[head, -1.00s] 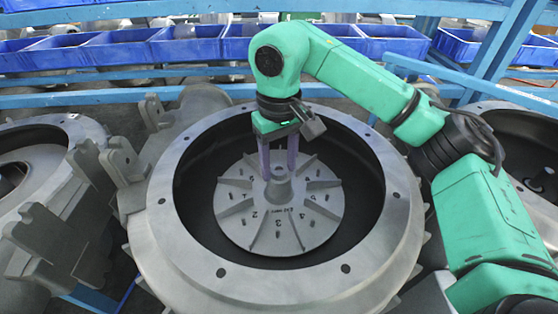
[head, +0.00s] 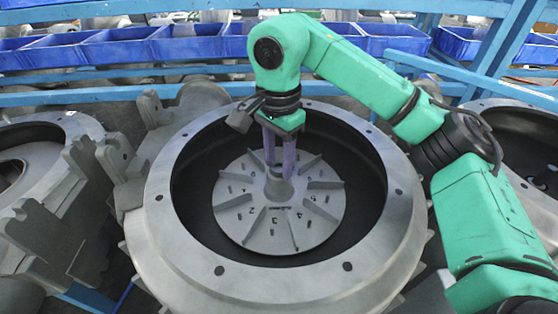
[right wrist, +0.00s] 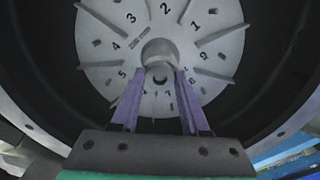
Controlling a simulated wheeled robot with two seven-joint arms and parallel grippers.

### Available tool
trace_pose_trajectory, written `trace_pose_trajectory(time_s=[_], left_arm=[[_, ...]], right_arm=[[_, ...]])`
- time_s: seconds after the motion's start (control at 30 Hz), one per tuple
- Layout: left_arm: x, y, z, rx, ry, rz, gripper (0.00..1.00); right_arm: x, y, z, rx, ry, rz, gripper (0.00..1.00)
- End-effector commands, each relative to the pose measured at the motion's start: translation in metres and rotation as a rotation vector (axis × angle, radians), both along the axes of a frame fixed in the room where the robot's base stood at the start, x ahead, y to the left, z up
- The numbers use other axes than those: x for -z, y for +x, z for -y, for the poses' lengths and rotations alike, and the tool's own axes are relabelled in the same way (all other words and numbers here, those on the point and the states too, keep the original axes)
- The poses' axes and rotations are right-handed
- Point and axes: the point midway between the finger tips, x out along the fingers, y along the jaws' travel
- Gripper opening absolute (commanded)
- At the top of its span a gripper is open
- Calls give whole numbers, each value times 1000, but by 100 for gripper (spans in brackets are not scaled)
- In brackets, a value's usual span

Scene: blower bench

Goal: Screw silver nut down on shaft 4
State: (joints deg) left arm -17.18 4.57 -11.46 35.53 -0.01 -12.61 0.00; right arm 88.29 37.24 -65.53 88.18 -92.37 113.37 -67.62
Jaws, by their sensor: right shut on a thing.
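My right gripper (head: 279,172) points down into the middle blower housing (head: 183,245). Its two purple fingers are shut at the central hub (head: 279,188) of the grey finned impeller disc (head: 245,225). The right wrist view shows the fingertips (right wrist: 160,74) on either side of a small round metal piece at the hub (right wrist: 158,50). This piece seems to be the silver nut, but the fingers partly hide it and its thread cannot be made out. The disc carries raised fins and numbers. My left gripper is not in view.
The housing's wide bolted rim surrounds the disc, with a dark gap between them. Another housing stands at the left (head: 88,125) and one at the right (head: 490,108). Blue bins (head: 190,43) line a blue rack behind.

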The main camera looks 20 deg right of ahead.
Motion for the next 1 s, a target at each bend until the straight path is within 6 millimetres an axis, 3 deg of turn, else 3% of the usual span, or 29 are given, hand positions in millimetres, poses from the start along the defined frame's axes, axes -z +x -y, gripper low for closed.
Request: trace_pose_trajectory(time_s=[0.3, 0.4, 0.57, 0.6, 0.63, 1.0], left_arm=[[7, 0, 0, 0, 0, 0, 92], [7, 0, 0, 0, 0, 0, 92], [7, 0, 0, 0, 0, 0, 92], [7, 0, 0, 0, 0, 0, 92], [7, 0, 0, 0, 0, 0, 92], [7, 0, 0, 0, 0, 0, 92]], right_arm=[[1, 0, 0, 763, 0, 0, 0], [1, 0, 0, 869, -1, -1, 0], [0, 0, 1, 878, -1, 0, 0], [0, 0, 1, 878, -1, 0, 48], [0, 0, 1, 877, -1, 0, 56], [0, 0, 0, 871, -1, 0, 56]])
